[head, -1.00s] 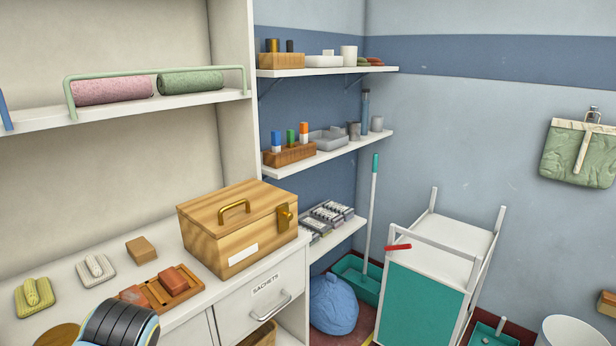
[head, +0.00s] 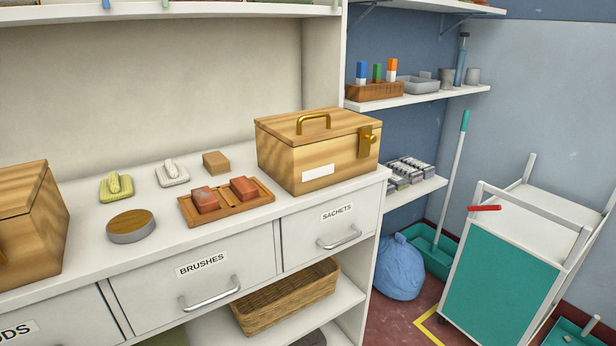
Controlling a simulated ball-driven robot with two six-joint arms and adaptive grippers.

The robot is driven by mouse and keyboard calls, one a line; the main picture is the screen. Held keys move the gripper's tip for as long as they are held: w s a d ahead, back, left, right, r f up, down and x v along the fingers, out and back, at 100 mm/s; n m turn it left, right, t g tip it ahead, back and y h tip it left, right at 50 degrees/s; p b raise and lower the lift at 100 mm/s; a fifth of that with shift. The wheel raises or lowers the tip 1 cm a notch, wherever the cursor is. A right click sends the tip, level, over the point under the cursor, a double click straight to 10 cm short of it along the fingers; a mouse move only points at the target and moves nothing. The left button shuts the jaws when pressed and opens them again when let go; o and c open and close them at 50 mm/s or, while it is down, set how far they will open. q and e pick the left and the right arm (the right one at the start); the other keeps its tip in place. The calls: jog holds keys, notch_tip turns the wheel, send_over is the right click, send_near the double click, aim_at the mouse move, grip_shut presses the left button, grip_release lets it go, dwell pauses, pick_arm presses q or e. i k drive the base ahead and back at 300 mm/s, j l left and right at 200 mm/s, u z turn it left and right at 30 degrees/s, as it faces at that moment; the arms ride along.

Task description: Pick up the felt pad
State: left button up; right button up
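A round pad (head: 131,226) with a wooden top and a grey, felt-like side lies on the white counter (head: 70,192), left of centre; it looks like the felt pad. Behind it are a yellow pad with a raised grip (head: 116,187) and a white pad with a raised grip (head: 172,173). A plain tan block (head: 216,163) lies to their right. Neither of my grippers shows in the head view.
A wooden tray (head: 232,212) with two reddish blocks lies right of the round pad. A latched wooden box (head: 290,163) stands behind right, another wooden box (head: 50,225) at the left. Drawers (head: 200,290) are below; bare counter surrounds the round pad.

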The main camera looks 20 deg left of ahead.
aim_at(171, 175)
jog(key=u, duration=1.25)
